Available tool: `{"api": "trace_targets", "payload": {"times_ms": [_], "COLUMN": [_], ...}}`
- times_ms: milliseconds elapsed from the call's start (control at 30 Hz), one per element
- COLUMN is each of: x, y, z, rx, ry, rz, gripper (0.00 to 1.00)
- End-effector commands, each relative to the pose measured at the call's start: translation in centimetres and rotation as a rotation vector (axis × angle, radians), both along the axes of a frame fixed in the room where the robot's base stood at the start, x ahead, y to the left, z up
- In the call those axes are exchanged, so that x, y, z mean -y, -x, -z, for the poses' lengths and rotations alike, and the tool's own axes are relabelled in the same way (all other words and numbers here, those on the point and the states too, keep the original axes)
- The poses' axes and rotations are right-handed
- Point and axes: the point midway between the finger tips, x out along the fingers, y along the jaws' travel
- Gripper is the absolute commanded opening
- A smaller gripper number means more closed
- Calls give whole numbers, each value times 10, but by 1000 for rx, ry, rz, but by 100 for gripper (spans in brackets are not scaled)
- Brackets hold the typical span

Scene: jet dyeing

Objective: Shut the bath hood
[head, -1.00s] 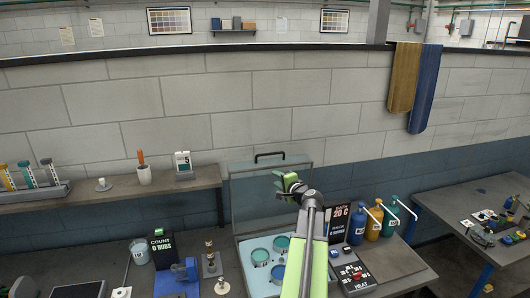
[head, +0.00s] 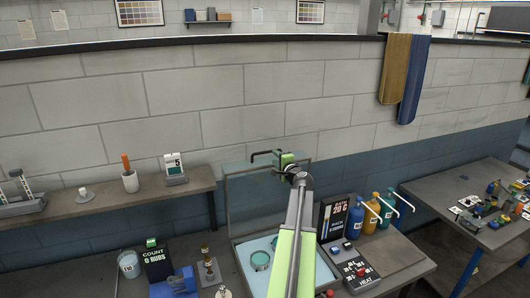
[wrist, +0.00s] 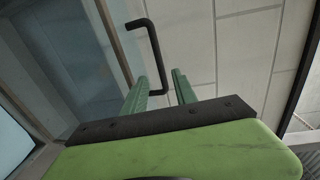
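The bath hood (head: 240,195) is a blue-grey see-through panel standing raised at the back of the dye bath (head: 238,262). Its black handle (head: 262,154) is on the top edge; my gripper hides the right part in the head view. My gripper (head: 287,158) is at the hood's upper right, by the handle. In the wrist view the two green fingers (wrist: 161,88) are apart, and the handle (wrist: 155,50) shows just beyond them, its lower end close to the fingertips. I cannot tell whether it lies between them. My arm covers part of the bath and its teal pots (head: 260,261).
A rate sign (head: 333,219), a heat control box (head: 350,268) and several pump bottles (head: 370,213) stand right of the bath. A count sign (head: 157,259) stands left. A shelf (head: 120,208) with a pen cup runs along the wall behind; towels (head: 412,80) hang at the right.

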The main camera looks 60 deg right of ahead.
Motion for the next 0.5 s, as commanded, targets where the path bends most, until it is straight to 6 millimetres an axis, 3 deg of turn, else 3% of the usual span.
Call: {"api": "trace_targets", "payload": {"times_ms": [200,500], "x": [36,63], "y": [-49,-88], "z": [7,12], "rx": [1,0], "ry": [-1,0], "rz": [-4,-4], "gripper": [34,34]}}
